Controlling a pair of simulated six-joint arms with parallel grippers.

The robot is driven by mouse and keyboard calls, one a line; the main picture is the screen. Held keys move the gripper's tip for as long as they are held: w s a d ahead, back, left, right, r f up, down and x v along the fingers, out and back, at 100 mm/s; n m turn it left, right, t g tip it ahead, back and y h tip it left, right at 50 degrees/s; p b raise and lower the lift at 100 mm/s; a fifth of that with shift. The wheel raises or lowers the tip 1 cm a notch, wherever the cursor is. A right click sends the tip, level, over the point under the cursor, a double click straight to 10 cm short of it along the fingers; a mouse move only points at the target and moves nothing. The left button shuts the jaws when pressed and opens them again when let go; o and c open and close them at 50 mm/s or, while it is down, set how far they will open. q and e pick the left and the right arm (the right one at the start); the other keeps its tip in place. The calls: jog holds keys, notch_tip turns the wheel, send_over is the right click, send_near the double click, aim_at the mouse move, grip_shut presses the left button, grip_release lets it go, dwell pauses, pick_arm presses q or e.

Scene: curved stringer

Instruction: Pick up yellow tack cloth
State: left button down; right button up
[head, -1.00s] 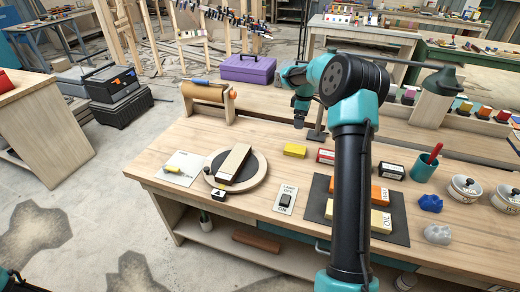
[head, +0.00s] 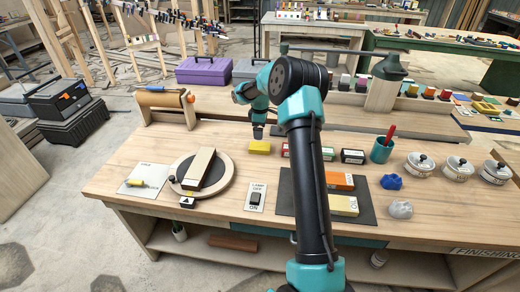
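The yellow tack cloth (head: 259,147) lies as a small folded block on the wooden bench, near its back middle. My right gripper (head: 258,136) points down at the cloth's back edge, with its tip just above or behind it. I cannot tell whether it touches the cloth. The fingers are dark and too small to show whether they are open or shut. My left gripper is out of view.
A round board (head: 226,185) with a pale bar lies left, beside a lamp switch plate (head: 255,198). Small boxes (head: 352,156) stand right of the cloth. A dark mat (head: 372,214) holds orange and cream blocks. A teal cup (head: 381,151) stands right. Bench around the cloth's left is clear.

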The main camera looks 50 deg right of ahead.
send_over(260, 146)
notch_tip(260, 146, down, 5)
jog(key=shift+f, duration=0.1)
dwell(0.3)
jog(key=shift+f, duration=2.5)
jog(key=c, duration=1)
